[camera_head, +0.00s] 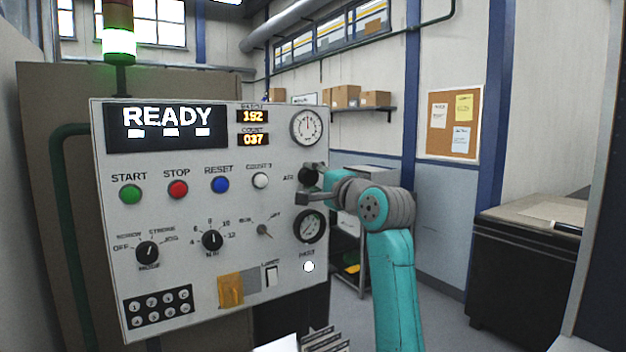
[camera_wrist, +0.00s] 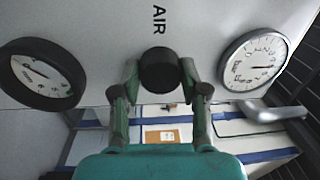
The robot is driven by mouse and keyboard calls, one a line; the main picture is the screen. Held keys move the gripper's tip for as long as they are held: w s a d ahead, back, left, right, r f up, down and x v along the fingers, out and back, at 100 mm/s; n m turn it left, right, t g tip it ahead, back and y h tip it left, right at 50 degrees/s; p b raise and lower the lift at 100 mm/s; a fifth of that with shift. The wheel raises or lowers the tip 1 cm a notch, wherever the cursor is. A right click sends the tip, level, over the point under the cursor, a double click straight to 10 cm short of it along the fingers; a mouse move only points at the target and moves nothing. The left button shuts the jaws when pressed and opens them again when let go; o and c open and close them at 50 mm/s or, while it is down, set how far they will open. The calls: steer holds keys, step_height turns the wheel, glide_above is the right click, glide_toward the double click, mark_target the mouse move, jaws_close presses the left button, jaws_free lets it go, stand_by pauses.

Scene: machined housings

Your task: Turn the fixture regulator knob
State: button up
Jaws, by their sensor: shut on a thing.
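The regulator knob (camera_wrist: 159,70) is a round black knob under the label "AIR" in the wrist view. My gripper (camera_wrist: 160,82) has one finger on each side of it and is shut on it. In the head view the knob (camera_head: 306,175) shows at the panel's right edge, partly hidden by my gripper (camera_head: 312,185). The control panel (camera_head: 200,262) is light grey and its screen (camera_head: 166,127) reads "READY". One gauge (camera_head: 306,127) is above the knob and another gauge (camera_head: 310,227) is below it.
Green, red, blue and white buttons (camera_head: 220,184) line the panel's middle, with a mode dial (camera_head: 147,254) and other switches below. A shelf with boxes (camera_head: 346,96) is behind. A dark cabinet (camera_head: 520,275) stands at the right, with open floor before it.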

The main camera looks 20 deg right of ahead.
stand_by(0.3)
steer(key=o, duration=1.1)
steer(key=shift+o, duration=0.2)
steer(key=v, duration=1.2)
steer(key=shift+f, duration=0.1)
